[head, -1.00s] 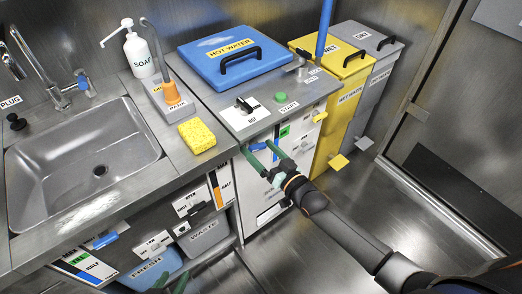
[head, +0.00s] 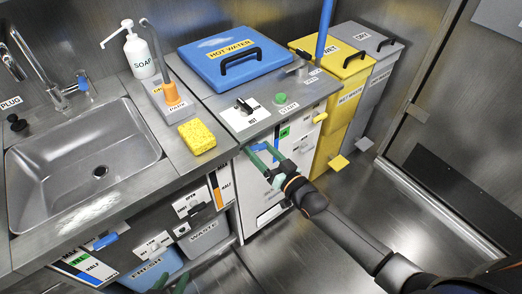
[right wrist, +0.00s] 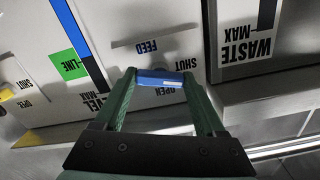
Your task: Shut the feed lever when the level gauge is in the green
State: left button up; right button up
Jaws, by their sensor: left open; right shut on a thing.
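The feed lever is a blue bar (right wrist: 160,78) on the white front panel of the hot water unit. My right gripper (head: 262,158) is shut on it, and the right wrist view shows the bar between its green fingertips (right wrist: 160,76). The words FEED, SHUT and OPEN are printed around the lever and appear upside down in that view. The level gauge (right wrist: 82,40) is a dark and blue strip beside a green LINE patch (right wrist: 68,65). My left gripper (head: 171,287) is open and partly cut off at the bottom edge.
The blue HOT WATER lid (head: 232,66), a HOT knob (head: 244,106) and a green START button (head: 280,98) are above the panel. A yellow wet waste bin (head: 345,100) stands to the right. A WASTE tank (head: 208,237) lies left of the panel. Open floor is in front.

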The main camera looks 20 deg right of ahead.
jog(key=shift+r+n+p, duration=0.1)
jog(key=shift+n+p, duration=0.35)
jog(key=shift+n, duration=1.55)
jog(key=o, duration=1)
jog(key=shift+c, duration=0.2)
jog(key=o, duration=0.4)
jog(key=shift+c, duration=0.2)
jog(key=shift+s, duration=0.15)
